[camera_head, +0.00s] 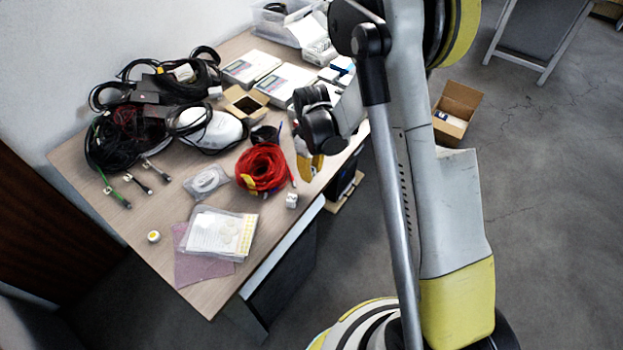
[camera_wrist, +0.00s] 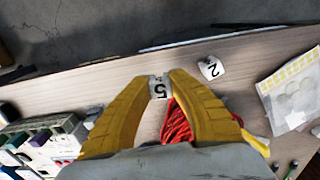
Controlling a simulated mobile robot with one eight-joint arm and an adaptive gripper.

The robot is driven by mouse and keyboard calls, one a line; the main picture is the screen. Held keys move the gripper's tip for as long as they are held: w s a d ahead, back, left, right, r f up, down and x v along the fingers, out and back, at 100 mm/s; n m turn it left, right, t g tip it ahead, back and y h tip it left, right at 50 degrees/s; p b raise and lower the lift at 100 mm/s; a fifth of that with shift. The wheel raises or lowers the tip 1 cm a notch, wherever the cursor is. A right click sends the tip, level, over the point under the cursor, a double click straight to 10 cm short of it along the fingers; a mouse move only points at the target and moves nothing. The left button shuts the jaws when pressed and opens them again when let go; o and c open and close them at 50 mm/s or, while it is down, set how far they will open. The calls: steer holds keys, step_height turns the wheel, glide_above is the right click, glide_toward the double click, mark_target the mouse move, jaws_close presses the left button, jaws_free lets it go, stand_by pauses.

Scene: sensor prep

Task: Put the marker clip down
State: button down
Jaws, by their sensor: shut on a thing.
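My gripper (camera_wrist: 160,76) has two yellow fingers that close on a small white marker clip (camera_wrist: 159,89) bearing a black 5. The wrist view shows the clip over the bare wooden tabletop; whether it touches the wood is unclear. In the head view my gripper (camera_head: 309,167) is over the table's right edge, and the held clip cannot be made out there. A second white marker clip (camera_wrist: 211,68) with a 2 stands apart on the table, and it also shows in the head view (camera_head: 291,201).
A red cable coil (camera_head: 262,168) lies beside the gripper. A clear bag (camera_head: 220,233) rests on a pink cloth (camera_head: 190,269). Black cables (camera_head: 112,147) and white boxes (camera_head: 285,83) crowd the rear. The table's front left (camera_head: 118,222) is mostly free.

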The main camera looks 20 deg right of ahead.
mark_target(311, 185)
steer(key=shift+w+f, duration=0.25)
steer(key=shift+w, duration=0.1)
steer(key=shift+f, duration=0.25)
steer(key=shift+d+f+b, duration=0.1)
steer(key=shift+f+b, duration=0.8)
steer(key=shift+f, duration=0.8)
steer(key=shift+f, duration=0.15)
steer(key=c, duration=1.3)
jaws_free()
